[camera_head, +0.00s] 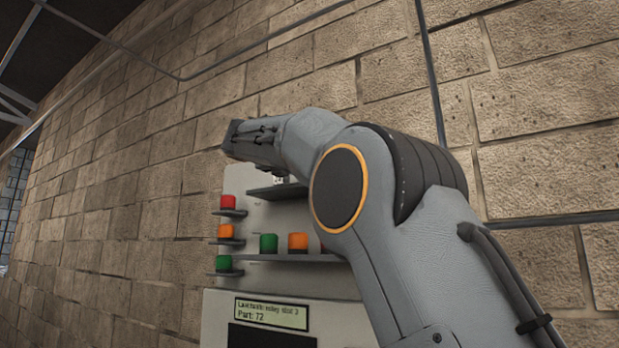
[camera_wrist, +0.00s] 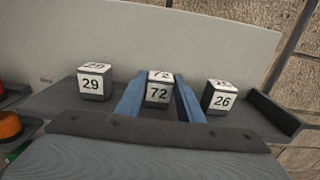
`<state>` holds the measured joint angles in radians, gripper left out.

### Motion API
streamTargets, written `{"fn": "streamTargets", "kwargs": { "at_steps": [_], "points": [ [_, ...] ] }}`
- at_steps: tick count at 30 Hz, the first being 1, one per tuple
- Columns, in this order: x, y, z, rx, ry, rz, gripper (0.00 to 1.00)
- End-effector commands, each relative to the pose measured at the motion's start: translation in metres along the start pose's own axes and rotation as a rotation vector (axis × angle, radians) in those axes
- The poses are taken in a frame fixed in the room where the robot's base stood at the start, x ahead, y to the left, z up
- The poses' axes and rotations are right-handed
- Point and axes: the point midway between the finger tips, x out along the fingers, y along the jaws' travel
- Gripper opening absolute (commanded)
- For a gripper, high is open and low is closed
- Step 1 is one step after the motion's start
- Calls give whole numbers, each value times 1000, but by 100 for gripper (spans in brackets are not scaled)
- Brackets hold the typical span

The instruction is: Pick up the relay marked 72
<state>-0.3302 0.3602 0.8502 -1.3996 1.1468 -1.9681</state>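The relay marked 72 (camera_wrist: 158,93) is a small block with a white face and dark lower edges. In the wrist view it stands upright on a dark shelf (camera_wrist: 52,101), in line with its neighbours. My gripper (camera_wrist: 160,97) has its two blue fingers on either side of this relay. The fingers look open, with very little room beside the block; contact cannot be made out. The head view shows my gripper end (camera_head: 247,140) above the panel's upper shelf (camera_head: 278,191), but hides the relays and fingers.
A relay marked 29 (camera_wrist: 94,83) stands left of my fingers and one marked 26 (camera_wrist: 221,98) stands right. A pale back panel (camera_wrist: 200,40) rises behind. Red, orange and green pieces sit on lower shelves (camera_head: 285,258). A display (camera_head: 271,313) reads "Part: 72".

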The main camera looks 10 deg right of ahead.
Motion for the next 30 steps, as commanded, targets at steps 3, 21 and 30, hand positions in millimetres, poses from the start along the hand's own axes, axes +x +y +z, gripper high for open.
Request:
{"fn": "streamTargets", "kwargs": {
  "at_steps": [3, 21, 30],
  "points": [
    [0, 0, 0, 0, 0, 0, 13],
    [0, 0, 20, 2, -2, 0, 8],
    [0, 0, 68, 2, -2, 0, 8]
  ]
}}
